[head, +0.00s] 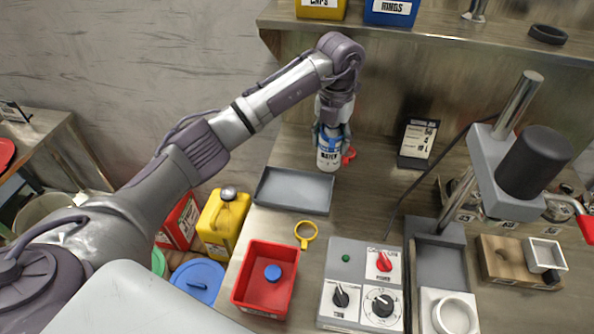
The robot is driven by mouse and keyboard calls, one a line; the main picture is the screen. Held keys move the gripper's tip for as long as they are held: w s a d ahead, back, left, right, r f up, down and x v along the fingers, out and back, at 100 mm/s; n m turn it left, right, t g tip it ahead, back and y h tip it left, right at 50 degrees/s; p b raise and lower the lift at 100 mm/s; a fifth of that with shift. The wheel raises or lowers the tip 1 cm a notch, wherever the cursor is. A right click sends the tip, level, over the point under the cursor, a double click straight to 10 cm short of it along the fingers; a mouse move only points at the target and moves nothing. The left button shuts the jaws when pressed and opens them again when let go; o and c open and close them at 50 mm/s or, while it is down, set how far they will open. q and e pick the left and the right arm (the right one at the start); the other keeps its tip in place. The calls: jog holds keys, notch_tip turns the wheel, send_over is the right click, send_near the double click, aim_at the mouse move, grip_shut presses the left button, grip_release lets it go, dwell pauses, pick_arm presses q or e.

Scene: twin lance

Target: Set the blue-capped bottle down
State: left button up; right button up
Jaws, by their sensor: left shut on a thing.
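My left gripper (333,127) reaches over the bench from the left and points down. It is shut on the upper part of a white bottle (328,160) with a dark printed label. Blue shows at the bottle's top between the fingers, which partly hide it. The bottle is upright, just behind the right end of a grey tray (292,190). I cannot tell whether its base touches the bench (375,190). My right gripper is not in view.
A small red thing (349,155) is right beside the bottle. A card stand (417,143) stands further right. In front are a red bin (265,279) holding a blue disc, a yellow ring (306,234), and a control box (360,285). A dark-headed stand (535,163) is at right.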

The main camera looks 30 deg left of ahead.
pick_arm(q)
jog(key=s+a+f+p, duration=0.1)
jog(key=a+f, duration=0.1)
jog(key=s+a+f+p, duration=0.1)
jog(key=s+a+f, duration=0.1)
jog(key=f, duration=0.1)
jog(key=s+a+f+p, duration=0.1)
jog(key=a+f+p, duration=0.1)
jog(key=a+f, duration=0.1)
jog(key=shift+s, duration=0.4)
jog(key=shift+f, duration=0.5)
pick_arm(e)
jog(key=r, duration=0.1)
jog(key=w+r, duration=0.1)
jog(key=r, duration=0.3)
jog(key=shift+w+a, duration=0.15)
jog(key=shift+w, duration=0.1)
pick_arm(q)
jog(key=shift+f, duration=0.1)
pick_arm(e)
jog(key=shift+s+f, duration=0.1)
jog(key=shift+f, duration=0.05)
pick_arm(q)
jog(key=o, duration=1.4)
